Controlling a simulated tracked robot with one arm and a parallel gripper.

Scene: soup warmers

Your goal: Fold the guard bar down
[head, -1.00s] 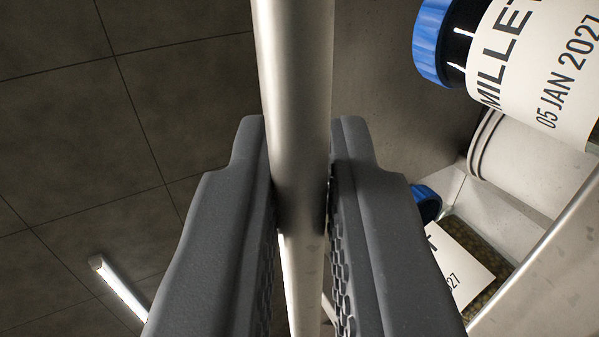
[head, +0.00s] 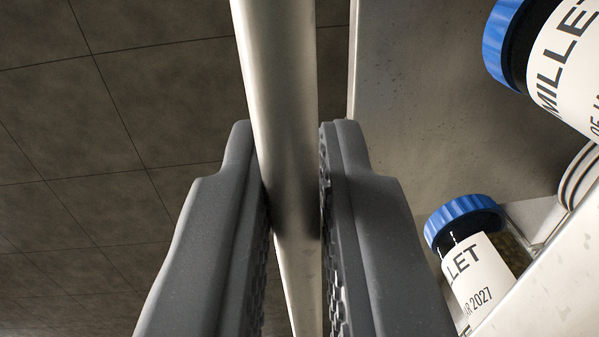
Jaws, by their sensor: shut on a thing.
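The guard bar (head: 277,62) is a pale metal tube running from the top of the head view down between my fingers and on to the bottom edge. My gripper (head: 288,150) is shut on the bar, with one dark grey finger on each side of it. Both ends of the bar are out of view, so its hinge and its angle to the shelf cannot be told. The fingers hide part of the bar's sides.
A blue-capped millet jar (head: 560,60) is at the upper right, and another millet jar (head: 474,270) is at the lower right by a pale metal edge (head: 560,270). A grey panel (head: 430,110) stands behind them. Dark tiled floor (head: 90,150) fills the left, clear of objects.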

